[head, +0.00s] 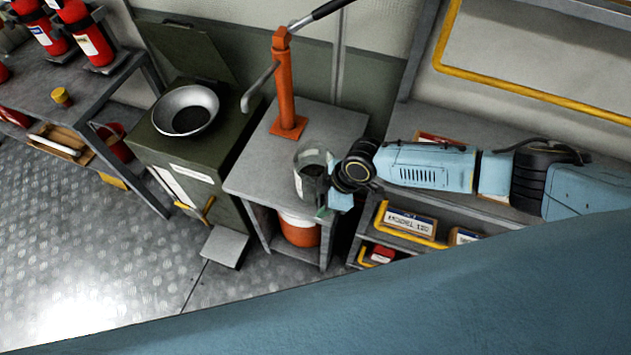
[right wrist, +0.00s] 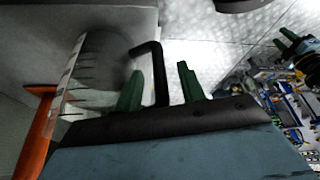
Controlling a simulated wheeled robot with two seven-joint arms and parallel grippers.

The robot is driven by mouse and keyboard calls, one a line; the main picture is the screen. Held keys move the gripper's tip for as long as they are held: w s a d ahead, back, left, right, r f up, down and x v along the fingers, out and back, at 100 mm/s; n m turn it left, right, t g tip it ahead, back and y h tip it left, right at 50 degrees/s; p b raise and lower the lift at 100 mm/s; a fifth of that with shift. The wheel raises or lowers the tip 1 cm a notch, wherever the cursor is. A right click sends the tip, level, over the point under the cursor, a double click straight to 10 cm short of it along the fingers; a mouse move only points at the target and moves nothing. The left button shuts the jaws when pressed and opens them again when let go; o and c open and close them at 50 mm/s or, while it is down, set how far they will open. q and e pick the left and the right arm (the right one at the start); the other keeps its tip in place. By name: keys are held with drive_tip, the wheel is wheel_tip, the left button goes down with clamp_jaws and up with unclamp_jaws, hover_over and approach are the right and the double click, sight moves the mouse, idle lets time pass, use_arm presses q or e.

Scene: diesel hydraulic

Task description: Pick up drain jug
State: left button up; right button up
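The drain jug (head: 309,172) is a clear, see-through jug with dark graduation marks. It stands upright on the grey bench top (head: 250,178), in front of the orange hand pump. In the right wrist view the jug (right wrist: 92,75) is on the left, with its black handle (right wrist: 157,72) towards my gripper. My right gripper (head: 325,190) is at the jug's right side. Its green fingers (right wrist: 159,88) are apart, with the handle between them and gaps showing on both sides. What looks like my left gripper (right wrist: 286,42) shows small at the right of the wrist view.
The orange pump (head: 285,90) with its lever stands behind the jug. A green cabinet with a metal bowl (head: 186,110) is to the left. An orange bucket (head: 299,230) sits under the bench. A yellow-railed shelf (head: 405,225) is to the right.

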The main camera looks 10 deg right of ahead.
clamp_jaws()
drive_tip(key=shift+r, duration=0.15)
idle(0.4)
